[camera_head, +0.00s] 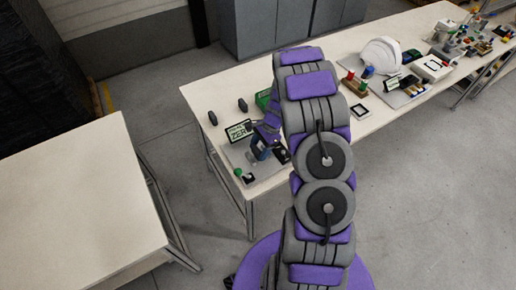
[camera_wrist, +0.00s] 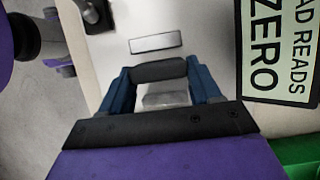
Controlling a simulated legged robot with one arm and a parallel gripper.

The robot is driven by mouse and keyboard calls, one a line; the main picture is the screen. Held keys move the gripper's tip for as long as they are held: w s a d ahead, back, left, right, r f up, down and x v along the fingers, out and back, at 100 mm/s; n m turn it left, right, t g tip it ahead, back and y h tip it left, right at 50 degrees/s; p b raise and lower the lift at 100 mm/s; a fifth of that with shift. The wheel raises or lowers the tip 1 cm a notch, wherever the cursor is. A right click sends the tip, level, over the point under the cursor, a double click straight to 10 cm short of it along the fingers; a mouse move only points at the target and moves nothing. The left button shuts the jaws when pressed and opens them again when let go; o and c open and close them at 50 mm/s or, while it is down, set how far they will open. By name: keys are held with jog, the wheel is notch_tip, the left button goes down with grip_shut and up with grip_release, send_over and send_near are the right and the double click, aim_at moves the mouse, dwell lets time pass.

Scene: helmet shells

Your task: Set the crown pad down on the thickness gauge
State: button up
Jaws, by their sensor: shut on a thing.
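My gripper (camera_wrist: 160,82) has blue fingers and is shut on a dark grey pad, which I take to be the crown pad (camera_wrist: 158,70). The pad spans the gap between the fingertips. A pale grey block (camera_wrist: 165,95) shows between the fingers, nearer the palm. In the head view my gripper (camera_head: 262,152) is low over a grey base plate (camera_head: 234,158), which seems to belong to the thickness gauge. I cannot tell whether the pad touches anything below. A sign (camera_wrist: 278,48) with "READS ZERO" stands beside the gripper; the head view shows it too (camera_head: 238,131).
A green box (camera_head: 263,98) and two dark upright discs (camera_head: 213,118) (camera_head: 242,104) stand behind the sign. A white helmet shell (camera_head: 381,55) and several small items lie farther right on the bench. The left table (camera_head: 75,205) is bare.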

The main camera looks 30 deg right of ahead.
jog(key=shift+d+f, duration=0.2)
jog(key=shift+d, duration=0.75)
jog(key=shift+a+f, duration=0.25)
jog(key=shift+a, duration=0.65)
jog(key=o, duration=1.1)
jog(key=shift+d+f, duration=0.1)
jog(key=shift+d, duration=0.7)
jog(key=shift+a+r, duration=0.2)
jog(key=shift+a, duration=0.25)
jog(key=shift+r, duration=0.3)
jog(key=shift+d+f+p+v, duration=0.15)
jog(key=shift+p+v, duration=0.35)
jog(key=shift+v, duration=2.25)
jog(key=shift+d+p+v, duration=0.25)
jog(key=shift+p+v, duration=0.25)
jog(key=shift+v, duration=2.3)
jog(key=shift+d+f+p+v, duration=0.15)
jog(key=shift+p+v, duration=0.35)
jog(key=shift+v, duration=2.25)
